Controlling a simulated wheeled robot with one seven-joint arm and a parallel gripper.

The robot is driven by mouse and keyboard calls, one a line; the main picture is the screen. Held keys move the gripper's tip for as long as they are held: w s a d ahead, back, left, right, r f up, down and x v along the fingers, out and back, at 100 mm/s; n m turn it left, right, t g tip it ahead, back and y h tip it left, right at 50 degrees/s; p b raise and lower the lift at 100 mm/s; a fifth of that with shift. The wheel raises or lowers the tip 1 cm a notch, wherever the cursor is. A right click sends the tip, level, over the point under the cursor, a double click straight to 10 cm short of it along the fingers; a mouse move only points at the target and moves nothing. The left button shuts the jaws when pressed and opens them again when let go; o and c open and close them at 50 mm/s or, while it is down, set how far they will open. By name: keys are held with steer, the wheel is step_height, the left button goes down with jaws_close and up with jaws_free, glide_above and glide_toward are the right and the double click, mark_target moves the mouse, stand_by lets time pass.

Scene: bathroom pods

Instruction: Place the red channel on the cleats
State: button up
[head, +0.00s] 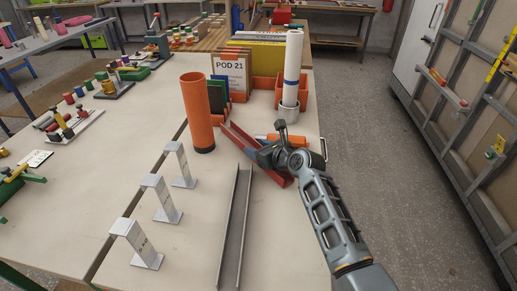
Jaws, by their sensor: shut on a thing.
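The red channel (236,138) is a long, narrow open profile at the back right of the near table. My gripper (266,156) is shut on it near its middle. The channel runs from beside the orange tube down to the right, partly hidden by my gripper; I cannot tell whether it touches the table. Three pale metal cleats stand upright in a row to the left: a near one (137,243), a middle one (160,198) and a far one (180,163). Their tops are bare.
A grey metal channel (235,228) lies on the table between the cleats and my arm. An orange tube (197,112) stands behind the cleats. A white roll (293,65) stands in a grey cup at the back right, near orange bins and a POD 21 sign (230,72).

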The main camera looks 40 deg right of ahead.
steer(key=o, duration=1.3)
steer(key=shift+f, duration=0.1)
